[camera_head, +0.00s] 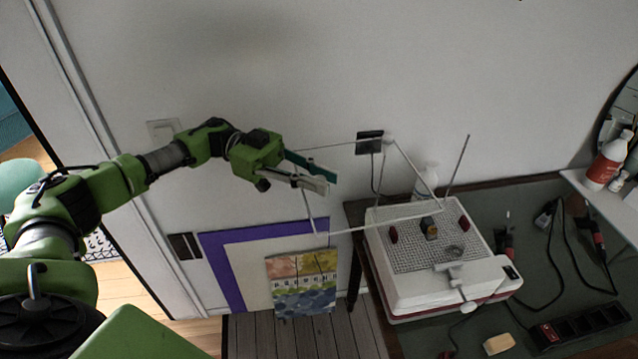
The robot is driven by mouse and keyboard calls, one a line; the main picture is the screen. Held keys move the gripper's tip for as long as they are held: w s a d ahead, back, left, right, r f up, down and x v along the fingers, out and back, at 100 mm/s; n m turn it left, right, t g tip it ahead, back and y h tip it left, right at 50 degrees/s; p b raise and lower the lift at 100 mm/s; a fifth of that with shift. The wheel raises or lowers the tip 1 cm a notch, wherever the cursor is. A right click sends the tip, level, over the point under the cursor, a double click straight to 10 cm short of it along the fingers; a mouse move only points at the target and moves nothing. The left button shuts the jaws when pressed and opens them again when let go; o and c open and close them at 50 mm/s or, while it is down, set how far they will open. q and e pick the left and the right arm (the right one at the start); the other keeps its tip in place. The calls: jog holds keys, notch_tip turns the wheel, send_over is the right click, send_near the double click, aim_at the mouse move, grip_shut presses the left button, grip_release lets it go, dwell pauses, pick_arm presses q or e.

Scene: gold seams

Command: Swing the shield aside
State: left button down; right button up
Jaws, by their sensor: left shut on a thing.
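The shield (385,222) is a clear panel with a thin white frame. It stands out to the left of the white machine (400,292), mostly beyond the table's left edge. Its right corner still reaches over the left part of the machine's grid top. My left gripper (318,179) is shut on the shield's left edge, and its fingers hide part of that edge. A thin upright rod (458,160) rises behind the machine. My right gripper is not in view.
The dark green table (540,215) bears cables, a power strip (580,325) and a pale block (498,344). A white shelf (610,205) with bottles is at the right. The wall is close behind the shield. A purple-bordered poster (222,262) is below my gripper.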

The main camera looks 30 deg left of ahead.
pick_arm(q)
jog(key=shift+w+a+m+g, duration=0.1)
jog(key=shift+a+m+g, duration=0.2)
jog(key=shift+a+g, duration=0.1)
jog(key=c, duration=2)
grip_release()
jog(key=shift+o, duration=0.2)
jog(key=w+a, duration=0.1)
jog(key=a, duration=1.1)
jog(key=shift+w, duration=0.25)
